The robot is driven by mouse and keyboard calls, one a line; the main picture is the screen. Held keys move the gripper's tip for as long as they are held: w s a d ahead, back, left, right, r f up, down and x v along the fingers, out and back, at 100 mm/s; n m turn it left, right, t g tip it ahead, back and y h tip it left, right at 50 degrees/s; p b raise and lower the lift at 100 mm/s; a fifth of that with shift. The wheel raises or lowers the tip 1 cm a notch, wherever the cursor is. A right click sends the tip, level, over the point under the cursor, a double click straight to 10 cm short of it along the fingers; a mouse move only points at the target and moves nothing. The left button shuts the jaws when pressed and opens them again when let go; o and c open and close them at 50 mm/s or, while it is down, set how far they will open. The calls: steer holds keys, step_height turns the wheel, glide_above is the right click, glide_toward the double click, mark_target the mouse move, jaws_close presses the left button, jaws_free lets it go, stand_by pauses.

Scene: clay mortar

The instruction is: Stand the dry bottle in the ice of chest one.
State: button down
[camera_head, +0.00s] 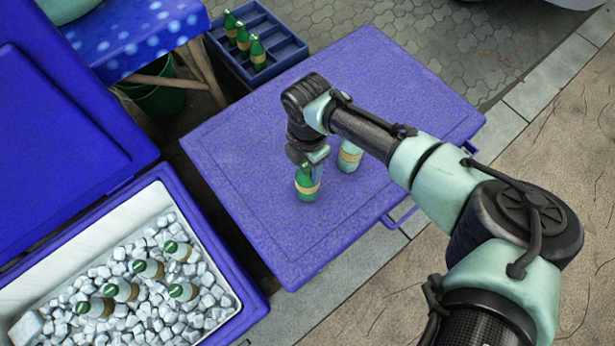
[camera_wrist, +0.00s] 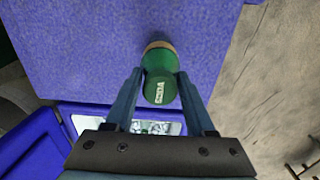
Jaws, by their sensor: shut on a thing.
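My gripper (camera_head: 309,160) is over the closed blue chest lid (camera_head: 245,165), shut on a clear green bottle (camera_head: 307,186) with a tan label. The bottle is upright; I cannot tell whether its base touches the lid. In the wrist view the green bottle (camera_wrist: 160,88) sits between both fingers. A paler, frosted-looking bottle (camera_head: 350,157) stands just right of it on the lid, partly behind my arm. No chest number is visible.
A dark blue crate (camera_head: 285,62) at the back holds three green bottles in its compartments. A spotted blue cloth (camera_head: 140,35) covers a table at the upper left. The open chest's raised lid (camera_head: 55,150) stands at the far left. The ice has bare patches around the bottles.

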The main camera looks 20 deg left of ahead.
step_height(320, 180, up, 18)
steer(key=p, duration=1.6)
steer(key=shift+r, duration=0.2)
